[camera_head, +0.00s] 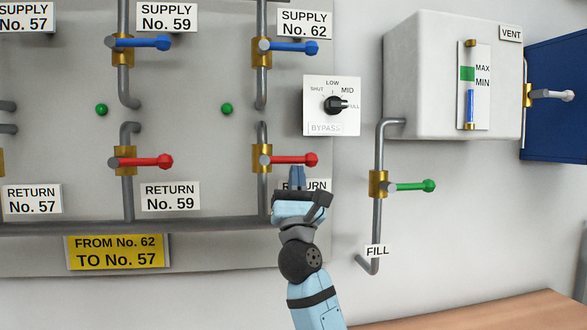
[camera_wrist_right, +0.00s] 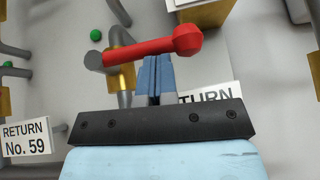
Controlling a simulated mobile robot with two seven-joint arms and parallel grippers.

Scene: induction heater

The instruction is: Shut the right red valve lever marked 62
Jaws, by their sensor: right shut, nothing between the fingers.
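The right red valve lever (camera_head: 296,160) sits on a brass valve on the right return pipe, above a RETURN label (camera_head: 318,185) that my gripper partly covers. The lever lies about horizontal, its knob pointing right, across the vertical pipe. My right gripper (camera_head: 297,176) is shut and empty, just below the lever, with its fingers pointing up. In the right wrist view the red lever (camera_wrist_right: 155,48) crosses just beyond the blue fingertips (camera_wrist_right: 155,62). I cannot tell whether they touch. My left gripper is not in view.
Another red lever (camera_head: 147,162) is to the left, on No. 59. Blue levers (camera_head: 293,46) are above. The bypass knob (camera_head: 335,104) is at upper right. A green lever (camera_head: 411,186) on the fill pipe is to the right. A wooden surface (camera_head: 480,312) lies below right.

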